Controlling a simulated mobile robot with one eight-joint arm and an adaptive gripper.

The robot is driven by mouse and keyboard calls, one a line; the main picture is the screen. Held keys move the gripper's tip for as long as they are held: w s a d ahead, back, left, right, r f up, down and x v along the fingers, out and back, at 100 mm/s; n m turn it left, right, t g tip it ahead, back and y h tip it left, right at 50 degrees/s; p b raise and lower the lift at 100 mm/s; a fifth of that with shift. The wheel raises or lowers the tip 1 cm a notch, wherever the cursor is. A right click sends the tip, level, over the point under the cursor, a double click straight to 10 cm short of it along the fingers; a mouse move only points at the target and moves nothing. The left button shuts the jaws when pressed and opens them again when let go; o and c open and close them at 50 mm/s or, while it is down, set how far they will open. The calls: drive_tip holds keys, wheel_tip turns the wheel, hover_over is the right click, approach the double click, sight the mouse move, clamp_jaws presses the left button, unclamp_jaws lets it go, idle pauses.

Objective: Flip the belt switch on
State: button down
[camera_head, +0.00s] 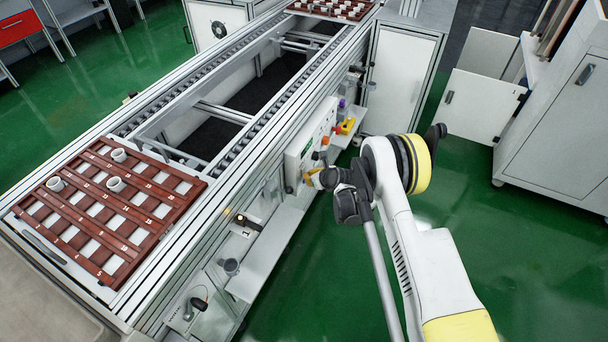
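A white control panel (298,152) with small coloured controls is mounted on the right side of the conveyor. I cannot tell which control is the belt switch, as the parts are small and partly hidden. My gripper (318,178) is at the panel's lower right part, and its dark body covers some of the panel. A yellow part shows at its tip. I cannot tell whether it touches anything or whether its fingers are open or shut.
A brown numbered tray (107,247) with several white cups is on the conveyor's near end. Another tray (318,9) is at the far end. A black fitting (248,222) and a lower shelf (262,262) are on the conveyor side. A white cabinet (562,110) stands right; green floor lies between.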

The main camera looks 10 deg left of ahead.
drive_tip(key=shift+d, duration=0.15)
drive_tip(key=shift+s+d+r, duration=0.1)
drive_tip(key=shift+s+d, duration=0.15)
drive_tip(key=shift+d, duration=0.3)
idle(0.3)
drive_tip(key=shift+s+d+r, duration=0.1)
drive_tip(key=shift+s+d, duration=0.2)
drive_tip(key=shift+d, duration=0.45)
drive_tip(key=shift+s+d+r, duration=0.1)
drive_tip(key=shift+s+d, duration=0.2)
drive_tip(key=shift+d, duration=0.5)
drive_tip(key=shift+s+d+r, duration=0.1)
drive_tip(key=shift+s+d, duration=0.2)
drive_tip(key=shift+d, duration=0.45)
